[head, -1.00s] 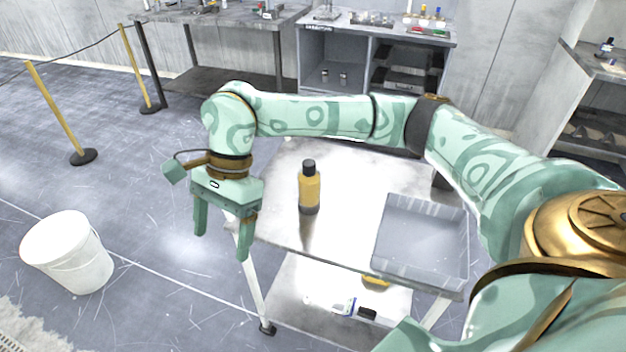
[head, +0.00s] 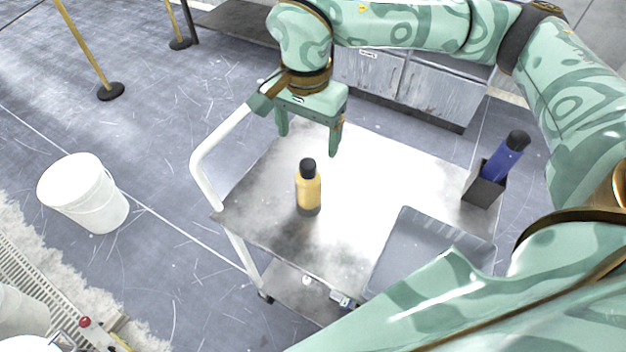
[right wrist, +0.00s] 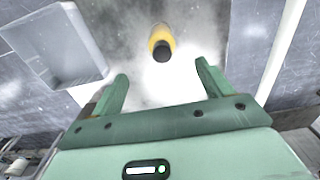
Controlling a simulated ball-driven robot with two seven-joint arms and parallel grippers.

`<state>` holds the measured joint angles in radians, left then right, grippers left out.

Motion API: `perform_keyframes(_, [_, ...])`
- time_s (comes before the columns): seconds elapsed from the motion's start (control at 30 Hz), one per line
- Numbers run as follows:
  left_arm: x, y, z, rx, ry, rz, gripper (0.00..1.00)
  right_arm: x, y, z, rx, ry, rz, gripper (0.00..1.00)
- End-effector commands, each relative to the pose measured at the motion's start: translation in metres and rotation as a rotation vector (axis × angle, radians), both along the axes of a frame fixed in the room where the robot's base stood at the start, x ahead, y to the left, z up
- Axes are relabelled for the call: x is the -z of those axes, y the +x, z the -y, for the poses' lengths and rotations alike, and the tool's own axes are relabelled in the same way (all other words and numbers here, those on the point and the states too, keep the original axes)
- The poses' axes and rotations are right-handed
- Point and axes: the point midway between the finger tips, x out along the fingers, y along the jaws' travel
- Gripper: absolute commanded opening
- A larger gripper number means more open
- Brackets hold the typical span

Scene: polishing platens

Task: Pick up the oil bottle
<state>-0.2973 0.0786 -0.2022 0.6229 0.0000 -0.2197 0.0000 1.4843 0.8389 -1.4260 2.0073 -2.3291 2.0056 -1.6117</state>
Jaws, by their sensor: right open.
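The oil bottle (head: 309,192) is yellow with a black cap and stands upright on the top of a metal cart (head: 262,215), near its left side. My right gripper (head: 308,142) is open and empty, above the cart and behind the bottle in the head view. In the right wrist view the bottle (right wrist: 162,40) shows beyond the gap between the open fingers (right wrist: 163,85), apart from both. My left gripper is not in view.
A grey tray (head: 420,226) lies at the cart's front right. A dark holder with a blue bottle (head: 503,160) stands at the right edge. A white bucket (head: 84,193) is on the floor at left. A white cart handle (head: 212,160) rises at the left edge.

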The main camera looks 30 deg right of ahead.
Motion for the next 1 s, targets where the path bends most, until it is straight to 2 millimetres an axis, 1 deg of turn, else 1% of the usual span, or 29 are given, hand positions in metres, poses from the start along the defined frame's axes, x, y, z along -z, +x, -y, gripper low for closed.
perform_keyframes(0.03, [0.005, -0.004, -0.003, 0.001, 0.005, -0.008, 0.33, 0.018, -0.001, 0.0, 0.001, 0.0, -0.009, 0.79])
perform_keyframes(0.1, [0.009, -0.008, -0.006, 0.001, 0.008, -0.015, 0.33, 0.036, -0.001, 0.0, 0.001, 0.001, -0.009, 0.79])
perform_keyframes(0.2, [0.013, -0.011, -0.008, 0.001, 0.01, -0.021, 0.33, 0.059, -0.001, 0.0, 0.002, 0.001, -0.009, 0.79])
perform_keyframes(0.3, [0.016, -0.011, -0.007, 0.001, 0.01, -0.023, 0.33, 0.075, 0.0, 0.0, 0.002, 0.001, -0.006, 0.79])
perform_keyframes(0.5, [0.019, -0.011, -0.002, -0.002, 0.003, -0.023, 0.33, 0.09, 0.001, 0.0, 0.002, 0.001, -0.003, 0.79])
perform_keyframes(0.57, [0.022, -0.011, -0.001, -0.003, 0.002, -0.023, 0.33, 0.1, 0.002, 0.001, 0.002, 0.001, -0.005, 0.79])
perform_keyframes(0.7, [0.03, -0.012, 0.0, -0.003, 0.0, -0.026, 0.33, 0.125, 0.004, 0.003, 0.002, 0.001, -0.006, 0.79])
perform_keyframes(0.8, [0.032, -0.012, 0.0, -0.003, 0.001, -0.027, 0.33, 0.135, 0.004, 0.002, 0.001, 0.002, -0.005, 0.79])
perform_keyframes(1.0, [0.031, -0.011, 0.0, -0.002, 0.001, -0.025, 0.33, 0.137, 0.005, 0.003, 0.001, 0.001, -0.001, 0.79])
